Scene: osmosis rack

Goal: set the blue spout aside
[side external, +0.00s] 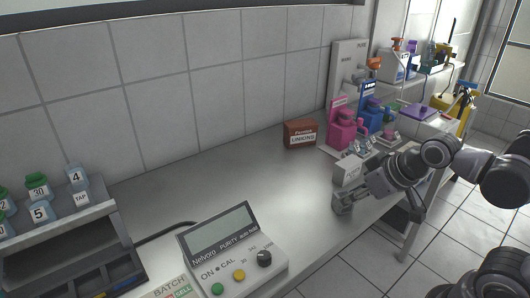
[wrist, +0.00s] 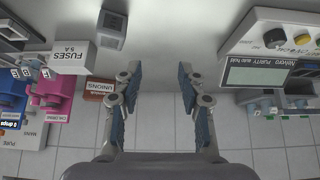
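A blue dispenser (side external: 371,117) stands toward the back right of the bench, behind a pink dispenser (side external: 341,131). In the wrist view the blue dispenser (wrist: 10,104) is at the left edge, partly cut off. I cannot tell a separate blue spout apart from the blue dispenser's parts at this size. My gripper (side external: 344,203) is low over the front of the bench, in front of the white fuses box. In the wrist view my gripper (wrist: 157,73) is open, its two blue-padded fingers wide apart with nothing between them.
A white fuses box (wrist: 73,57) and a grey block (wrist: 111,28) lie left of my fingers in the wrist view. A brown unions box (side external: 300,133) stands near the wall. A purity meter (side external: 232,250) and a bottle rack (side external: 62,225) are at left. The middle bench (side external: 235,180) is clear.

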